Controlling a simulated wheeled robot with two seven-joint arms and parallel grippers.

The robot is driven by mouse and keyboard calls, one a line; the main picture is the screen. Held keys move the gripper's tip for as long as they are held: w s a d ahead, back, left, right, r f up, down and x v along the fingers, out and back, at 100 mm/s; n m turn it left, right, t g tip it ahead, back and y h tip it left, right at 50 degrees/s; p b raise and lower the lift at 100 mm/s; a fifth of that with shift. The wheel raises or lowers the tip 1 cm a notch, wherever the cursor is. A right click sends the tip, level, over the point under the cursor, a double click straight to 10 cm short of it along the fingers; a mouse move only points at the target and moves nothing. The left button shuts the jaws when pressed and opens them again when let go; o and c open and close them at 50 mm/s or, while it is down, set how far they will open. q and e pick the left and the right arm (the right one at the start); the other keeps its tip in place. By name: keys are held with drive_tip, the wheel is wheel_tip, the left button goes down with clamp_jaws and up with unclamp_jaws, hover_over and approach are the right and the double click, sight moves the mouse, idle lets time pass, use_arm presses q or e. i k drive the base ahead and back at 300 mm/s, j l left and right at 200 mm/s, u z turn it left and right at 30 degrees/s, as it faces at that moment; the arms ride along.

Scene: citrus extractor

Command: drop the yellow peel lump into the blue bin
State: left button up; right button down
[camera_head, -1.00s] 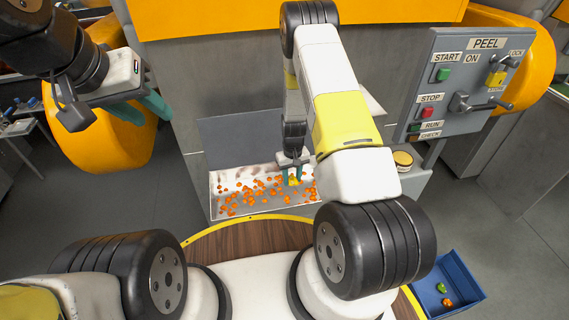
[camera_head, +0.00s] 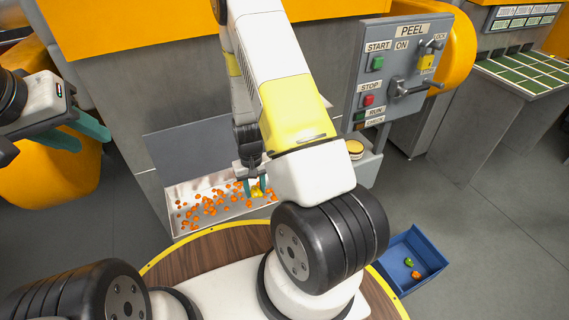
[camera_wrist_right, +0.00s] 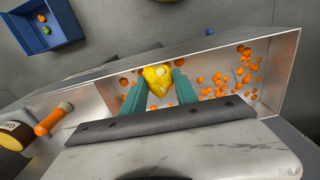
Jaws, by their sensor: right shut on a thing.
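The yellow peel lump (camera_wrist_right: 158,80) sits between the teal fingers of my right gripper (camera_wrist_right: 160,88) in the right wrist view. The gripper is shut on it, over the metal tray. In the head view the right gripper (camera_head: 254,187) and the yellow lump (camera_head: 257,193) show at the tray's right part, partly hidden by my arm. The blue bin (camera_head: 414,250) stands on the floor at the lower right, with a green and an orange lump inside. It also shows in the right wrist view (camera_wrist_right: 68,27) at the top left. My left gripper (camera_head: 85,135) is open and empty at the left.
The metal tray (camera_head: 178,213) holds many small orange pieces. A grey PEEL control panel (camera_head: 388,80) with buttons and a lever stands right of the tray. A round yellow-topped item (camera_head: 354,147) sits on a ledge below it.

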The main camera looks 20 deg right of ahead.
sight(403, 268)
drive_tip(key=k+l+u, duration=0.15)
drive_tip(key=k+l, duration=0.25)
drive_tip(key=l, duration=0.15)
drive_tip(key=k+l+u, duration=0.15)
drive_tip(key=k+l, duration=0.25)
drive_tip(key=l, duration=0.45)
drive_tip(key=k+l+u, duration=0.15)
drive_tip(key=l, duration=0.75)
drive_tip(key=k+l+u, duration=0.15)
drive_tip(key=l, duration=0.3)
drive_tip(key=k+l, duration=0.1)
drive_tip(key=l, duration=0.35)
